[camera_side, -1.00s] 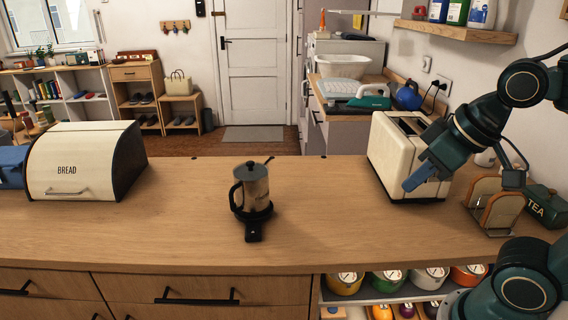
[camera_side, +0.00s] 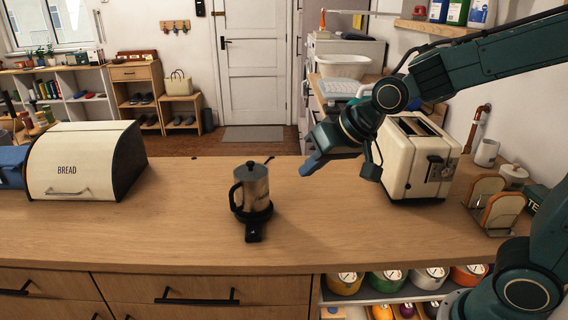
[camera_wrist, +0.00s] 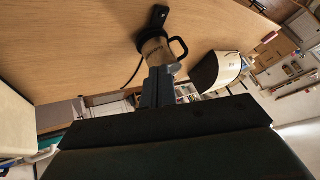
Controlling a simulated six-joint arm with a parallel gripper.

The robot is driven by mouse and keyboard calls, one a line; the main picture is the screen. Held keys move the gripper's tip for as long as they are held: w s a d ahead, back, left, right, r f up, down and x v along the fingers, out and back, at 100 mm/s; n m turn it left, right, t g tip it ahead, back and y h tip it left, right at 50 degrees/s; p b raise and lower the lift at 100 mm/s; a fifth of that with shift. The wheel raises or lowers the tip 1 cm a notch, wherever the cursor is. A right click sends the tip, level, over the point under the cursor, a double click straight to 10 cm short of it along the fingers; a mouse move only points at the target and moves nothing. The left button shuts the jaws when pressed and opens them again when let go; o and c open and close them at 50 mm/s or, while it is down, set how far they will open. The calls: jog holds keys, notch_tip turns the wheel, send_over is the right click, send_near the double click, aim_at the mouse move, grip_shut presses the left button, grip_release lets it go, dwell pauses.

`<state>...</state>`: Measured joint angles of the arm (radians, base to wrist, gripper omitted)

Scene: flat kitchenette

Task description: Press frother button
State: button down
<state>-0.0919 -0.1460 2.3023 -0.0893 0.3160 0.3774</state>
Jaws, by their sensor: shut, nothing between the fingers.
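A small light spot shows on the tab; I cannot make out the button clearly. In the wrist view the frother (camera_wrist: 155,50) is partly hidden behind my fingers. My gripper (camera_side: 306,171) is shut and empty. It hangs above the counter, right of the frother and apart from it; it also shows in the wrist view (camera_wrist: 158,72).
A cream toaster (camera_side: 408,160) stands behind and right of my gripper. A toast rack (camera_side: 496,206) is at the far right. A bread box (camera_side: 84,162) stands on the left. The wooden counter (camera_side: 330,230) is clear around the frother.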

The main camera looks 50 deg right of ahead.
jog(key=m+t+y, duration=0.1)
jog(key=m, duration=0.1)
send_over(258, 235)
notch_tip(258, 235, down, 7)
jog(key=shift+f, duration=0.15)
jog(key=shift+f, duration=4.3)
jog(key=shift+f, duration=0.75)
jog(key=shift+r, duration=0.7)
jog(key=shift+r, duration=0.1)
dwell(0.4)
jog(key=shift+r, duration=2.45)
